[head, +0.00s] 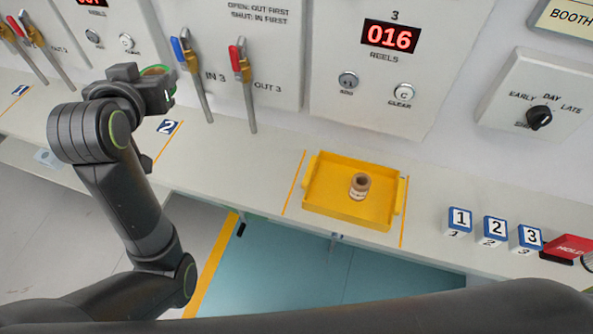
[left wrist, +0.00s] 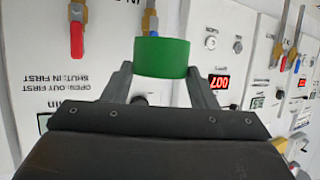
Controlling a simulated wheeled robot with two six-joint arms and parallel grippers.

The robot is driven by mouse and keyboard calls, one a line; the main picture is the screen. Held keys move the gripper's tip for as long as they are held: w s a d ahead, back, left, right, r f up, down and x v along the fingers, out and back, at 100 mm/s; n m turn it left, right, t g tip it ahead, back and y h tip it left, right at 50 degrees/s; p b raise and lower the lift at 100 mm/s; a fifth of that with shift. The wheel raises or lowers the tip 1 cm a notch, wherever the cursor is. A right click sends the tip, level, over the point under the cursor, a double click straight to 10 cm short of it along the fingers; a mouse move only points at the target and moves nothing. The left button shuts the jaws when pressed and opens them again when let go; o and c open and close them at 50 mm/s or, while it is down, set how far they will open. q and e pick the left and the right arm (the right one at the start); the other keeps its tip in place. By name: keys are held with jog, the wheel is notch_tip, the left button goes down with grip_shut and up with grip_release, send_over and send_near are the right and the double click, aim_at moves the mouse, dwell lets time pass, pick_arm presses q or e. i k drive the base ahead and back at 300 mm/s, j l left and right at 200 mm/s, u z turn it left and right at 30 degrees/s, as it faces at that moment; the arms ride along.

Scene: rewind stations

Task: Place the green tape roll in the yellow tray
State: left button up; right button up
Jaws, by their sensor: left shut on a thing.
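The yellow tray (head: 322,188) sits on the counter right of centre in the head view, with a small brown roll (head: 360,187) standing upright in it. My left gripper (head: 164,84) is raised at the upper left, well left of the tray. It is shut on the green tape roll (left wrist: 161,57), which sits between the two fingers in the left wrist view. In the head view only part of the roll (head: 155,71) shows, behind the gripper. My right gripper is not in view.
Levers with blue (head: 178,50) and red (head: 235,57) handles stand on the wall panel near my left gripper. A counter display (head: 390,37) reads 016. Numbered blocks (head: 495,230) and a red HOLD piece (head: 568,247) lie right of the tray. The counter left of the tray is clear.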

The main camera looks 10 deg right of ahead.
aim_at(332, 198)
jog(key=k+l+z, duration=0.5)
jog(key=k, duration=0.15)
jog(key=z, duration=0.7)
